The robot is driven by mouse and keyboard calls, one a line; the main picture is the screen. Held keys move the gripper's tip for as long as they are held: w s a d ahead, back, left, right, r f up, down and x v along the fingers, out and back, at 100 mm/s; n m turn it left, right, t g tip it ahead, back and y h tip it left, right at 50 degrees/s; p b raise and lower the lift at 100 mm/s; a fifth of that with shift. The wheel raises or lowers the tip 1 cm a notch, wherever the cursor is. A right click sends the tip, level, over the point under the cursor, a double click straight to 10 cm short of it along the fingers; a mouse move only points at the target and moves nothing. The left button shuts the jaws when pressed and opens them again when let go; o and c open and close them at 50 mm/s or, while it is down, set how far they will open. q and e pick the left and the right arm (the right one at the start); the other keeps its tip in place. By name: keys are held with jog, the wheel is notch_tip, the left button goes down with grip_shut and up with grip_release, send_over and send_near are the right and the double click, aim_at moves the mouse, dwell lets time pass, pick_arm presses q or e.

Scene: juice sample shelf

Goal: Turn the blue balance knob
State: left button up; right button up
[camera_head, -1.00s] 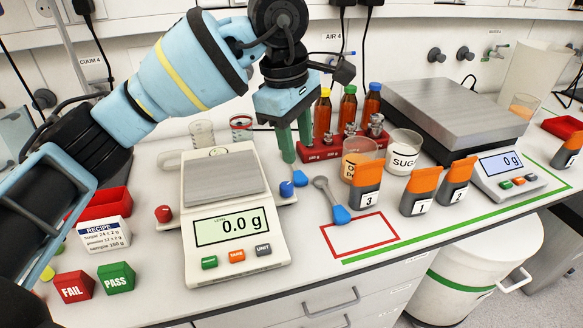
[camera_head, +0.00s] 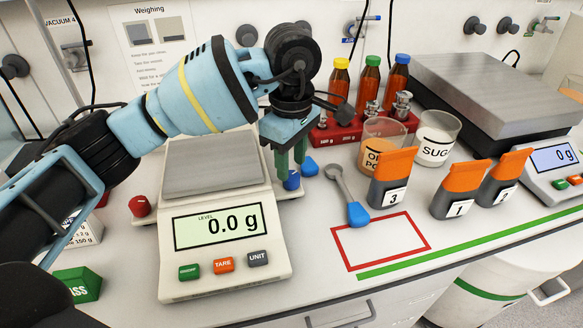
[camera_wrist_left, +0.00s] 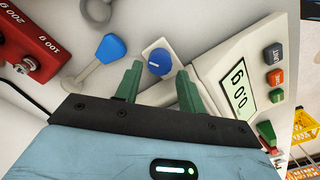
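The blue balance knob (camera_head: 292,180) sits on a small plate at the right side of the white balance (camera_head: 272,262). It also shows in the left wrist view (camera_wrist_left: 159,62), with a white line on its face. My left gripper (camera_head: 290,160) points down above the knob in the head view. In the left wrist view its green fingers (camera_wrist_left: 159,85) are apart, with the knob between and just beyond the tips. I cannot tell whether either finger touches it. The display reads 0.0 g. My right gripper is not in view.
A blue-ended tool (camera_head: 310,167) lies close beside the knob. A red weight block (camera_head: 335,134), bottles and cups stand behind. A red knob (camera_head: 140,206) is at the balance's left.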

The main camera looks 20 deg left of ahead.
aim_at(291, 180)
pick_arm(q)
jog(key=shift+f, duration=1.35)
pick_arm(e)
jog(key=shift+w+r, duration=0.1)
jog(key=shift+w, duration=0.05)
pick_arm(q)
jog(key=shift+c, duration=0.2)
jog(key=c, duration=0.7)
jog(key=shift+o, duration=0.2)
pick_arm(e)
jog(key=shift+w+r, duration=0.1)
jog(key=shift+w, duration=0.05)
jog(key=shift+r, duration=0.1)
